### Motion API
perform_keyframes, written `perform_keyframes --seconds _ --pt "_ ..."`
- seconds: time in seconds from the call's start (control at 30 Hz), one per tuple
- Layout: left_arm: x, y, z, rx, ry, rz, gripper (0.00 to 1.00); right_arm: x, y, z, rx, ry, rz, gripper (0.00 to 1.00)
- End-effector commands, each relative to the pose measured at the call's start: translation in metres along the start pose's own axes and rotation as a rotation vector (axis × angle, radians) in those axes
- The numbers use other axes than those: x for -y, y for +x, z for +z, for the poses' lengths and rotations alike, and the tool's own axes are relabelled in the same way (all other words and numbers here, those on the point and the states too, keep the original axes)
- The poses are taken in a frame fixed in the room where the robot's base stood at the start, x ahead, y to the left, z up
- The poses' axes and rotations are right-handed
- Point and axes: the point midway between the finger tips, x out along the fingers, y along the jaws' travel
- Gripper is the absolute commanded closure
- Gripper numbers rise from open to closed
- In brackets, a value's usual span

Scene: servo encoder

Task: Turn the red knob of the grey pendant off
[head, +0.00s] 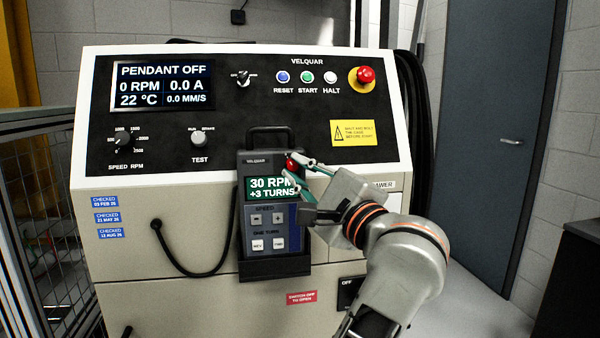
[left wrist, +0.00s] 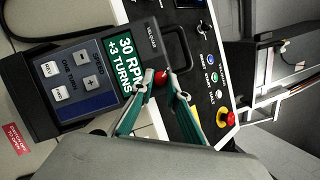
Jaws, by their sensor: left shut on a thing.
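The grey pendant (head: 258,208) sits upright in a dark holder on the front of the cream machine. Its screen reads 30 RPM and +3 TURNS. The red knob (head: 292,163) is at the pendant's upper right, partly covered by my fingers in the head view. My left gripper (head: 290,166) is shut on the red knob. In the left wrist view the knob (left wrist: 161,77) shows between the two fingertips (left wrist: 160,74). The machine's display (head: 162,86) reads PENDANT OFF, 0 RPM. My right gripper is not in view.
A red emergency button (head: 364,75) on a yellow base is at the panel's upper right. A black cable (head: 180,262) loops left of the pendant. A wire-mesh fence (head: 45,220) stands at the left and a dark door (head: 498,130) at the right.

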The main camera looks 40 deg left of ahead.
Motion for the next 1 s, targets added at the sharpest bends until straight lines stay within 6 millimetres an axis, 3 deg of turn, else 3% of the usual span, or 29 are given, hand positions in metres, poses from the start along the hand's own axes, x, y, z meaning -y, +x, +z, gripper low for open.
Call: perform_keyframes --seconds 0.3,0.33,0.4,0.77,1.0 --pt "0.000 0.000 0.000 0.001 -0.001 0.001 1.00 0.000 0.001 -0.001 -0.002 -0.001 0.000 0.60" --pt "0.000 0.000 0.000 0.001 -0.001 0.001 0.82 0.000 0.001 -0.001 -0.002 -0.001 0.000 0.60" --pt "0.000 0.000 0.000 0.001 -0.001 0.000 0.68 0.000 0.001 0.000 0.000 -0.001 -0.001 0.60" --pt "0.000 -0.002 0.000 0.000 0.000 0.000 0.68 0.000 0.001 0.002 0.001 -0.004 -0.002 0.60" --pt "0.000 -0.033 -0.001 -0.004 0.000 0.001 0.68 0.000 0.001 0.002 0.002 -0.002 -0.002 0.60"
